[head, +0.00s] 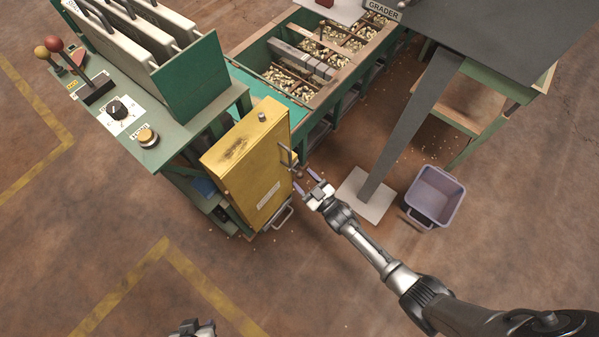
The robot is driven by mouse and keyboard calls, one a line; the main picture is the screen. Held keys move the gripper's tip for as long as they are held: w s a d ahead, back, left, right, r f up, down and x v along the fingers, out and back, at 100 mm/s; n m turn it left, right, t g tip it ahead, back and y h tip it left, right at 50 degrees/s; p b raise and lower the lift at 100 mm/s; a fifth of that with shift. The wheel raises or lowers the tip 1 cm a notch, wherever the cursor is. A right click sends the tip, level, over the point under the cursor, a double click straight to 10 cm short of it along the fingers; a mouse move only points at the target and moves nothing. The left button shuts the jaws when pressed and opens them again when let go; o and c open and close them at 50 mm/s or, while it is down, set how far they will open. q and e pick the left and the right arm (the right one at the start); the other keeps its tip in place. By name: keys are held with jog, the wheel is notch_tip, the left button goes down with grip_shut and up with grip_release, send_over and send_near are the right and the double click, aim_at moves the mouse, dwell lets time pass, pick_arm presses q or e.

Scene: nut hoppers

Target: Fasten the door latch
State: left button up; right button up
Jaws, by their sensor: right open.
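The yellow cabinet (241,158) stands at the end of the green machine, and its door face looks closed. A metal bar handle (287,155) sits at its upper right edge; I cannot tell whether this is the latch or how it is set. Another metal loop (284,217) shows low at the cabinet's right corner. My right gripper (306,180) is open, its fingers pointing at the cabinet's right side just below the bar handle. Contact cannot be made out. My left gripper (192,328) is at the bottom edge, mostly cut off and well away from the cabinet.
A green control panel (178,140) with knobs and levers lies to the left. A sorting trough (290,45) with nuts runs behind. A grey post on a pale base plate (355,207) and a purple bin (435,192) stand to the right. The front floor is clear.

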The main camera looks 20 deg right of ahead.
jog(key=p+v, duration=0.3)
jog(key=v, duration=0.8)
dwell(0.3)
